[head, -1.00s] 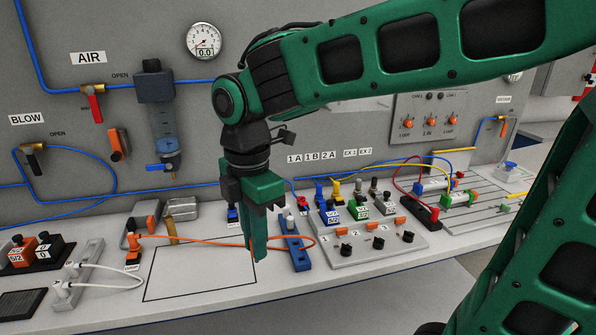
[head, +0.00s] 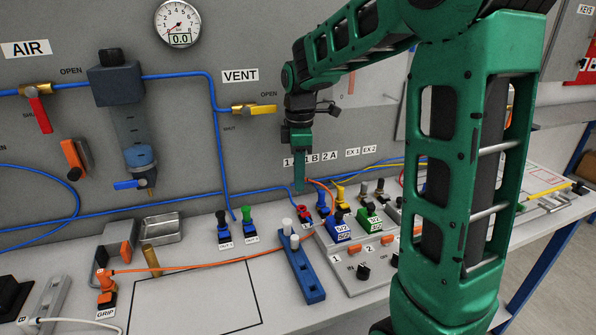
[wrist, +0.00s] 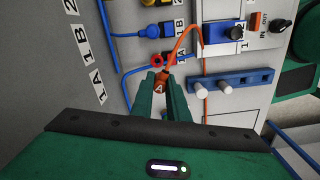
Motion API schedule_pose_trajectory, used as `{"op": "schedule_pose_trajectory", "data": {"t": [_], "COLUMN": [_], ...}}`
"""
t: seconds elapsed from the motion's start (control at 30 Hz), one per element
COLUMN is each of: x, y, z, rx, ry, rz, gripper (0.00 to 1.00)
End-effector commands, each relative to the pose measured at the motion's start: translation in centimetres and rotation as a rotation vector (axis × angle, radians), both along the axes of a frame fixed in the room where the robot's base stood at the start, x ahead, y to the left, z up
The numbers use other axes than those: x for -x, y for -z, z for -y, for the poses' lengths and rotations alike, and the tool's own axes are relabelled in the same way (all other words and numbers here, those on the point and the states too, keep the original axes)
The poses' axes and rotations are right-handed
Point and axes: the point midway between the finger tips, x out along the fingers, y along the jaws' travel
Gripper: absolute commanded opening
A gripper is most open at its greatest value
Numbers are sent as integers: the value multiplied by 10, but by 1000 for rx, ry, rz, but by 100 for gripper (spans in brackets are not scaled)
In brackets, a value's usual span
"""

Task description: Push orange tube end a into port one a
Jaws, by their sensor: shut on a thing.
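My gripper (head: 299,187) is shut on orange tube end A (wrist: 161,86), which shows between the fingertips in the wrist view; the gripper also shows there (wrist: 162,77). The orange tube (head: 190,267) runs from the GRIP fitting (head: 106,284) across the bench and loops up to my gripper. Port 1A, with a red ring (wrist: 183,58), lies just beyond the fingertips in the wrist view. In the head view its red ring (head: 303,211) sits below the fingers. The tube end looks apart from the port. In the head view my fingers hide the tube end.
A blue bar with white pegs (head: 300,268) stands close in front of the port. Ports with blue and yellow fittings (head: 340,193) and the valve block (head: 342,229) are to the right. A blue tube (head: 215,140) runs along the panel behind.

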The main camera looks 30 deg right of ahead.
Motion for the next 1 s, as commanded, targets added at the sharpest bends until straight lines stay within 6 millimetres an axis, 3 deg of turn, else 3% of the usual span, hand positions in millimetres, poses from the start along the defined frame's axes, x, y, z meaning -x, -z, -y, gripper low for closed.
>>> {"op": "schedule_pose_trajectory", "data": {"t": [0.33, 0.7, 1.0], "x": [2, 2, 3], "y": [18, 43, 45], "z": [22, 26, 26], "rx": [1, 1, 1], "ry": [38, 43, 43], "rz": [-3, 0, 0], "gripper": [0, 0, 0]}}
